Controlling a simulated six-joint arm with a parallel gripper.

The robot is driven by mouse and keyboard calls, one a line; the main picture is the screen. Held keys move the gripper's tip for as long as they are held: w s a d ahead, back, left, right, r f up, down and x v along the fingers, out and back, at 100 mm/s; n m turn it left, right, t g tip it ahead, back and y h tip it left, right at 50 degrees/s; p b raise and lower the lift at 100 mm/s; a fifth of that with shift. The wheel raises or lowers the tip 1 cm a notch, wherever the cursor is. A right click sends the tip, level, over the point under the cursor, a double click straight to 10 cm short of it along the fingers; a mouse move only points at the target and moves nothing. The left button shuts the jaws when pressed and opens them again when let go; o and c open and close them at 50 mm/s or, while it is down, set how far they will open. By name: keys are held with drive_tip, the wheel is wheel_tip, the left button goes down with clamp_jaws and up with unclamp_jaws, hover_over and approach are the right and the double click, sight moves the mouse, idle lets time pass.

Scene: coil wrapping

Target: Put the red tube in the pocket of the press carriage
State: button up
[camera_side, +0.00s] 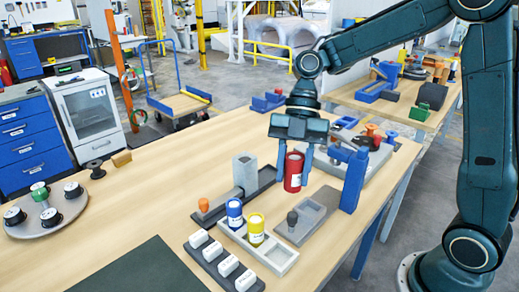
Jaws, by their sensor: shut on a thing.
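The red tube (292,173) is upright between the two blue fingers of my gripper (294,180), which is shut on it. A dark rail (215,212) with an orange knob runs beside the grey block.
A grey tray (280,262) holds a blue tube (235,213) and a yellow tube (256,229). A dark rack (213,262) holds several white blocks. A round plate (48,225) with several spools is at left. Bare wood lies between.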

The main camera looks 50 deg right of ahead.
sight(316, 214)
drive_tip(key=d+f+n+g+h, duration=0.2)
drive_tip(key=d+f+n, duration=0.3)
drive_tip(key=d+n, duration=0.3)
drive_tip(key=shift+s+d+f+g+h, duration=0.2)
drive_tip(key=shift+d+g+h, duration=0.2)
drive_tip(key=shift+d+h, duration=0.1)
drive_tip(key=shift+f, duration=2.05)
drive_tip(key=shift+f, duration=0.1)
drive_tip(key=shift+f, duration=1.85)
drive_tip(key=shift+f, duration=0.15)
drive_tip(key=o, duration=1)
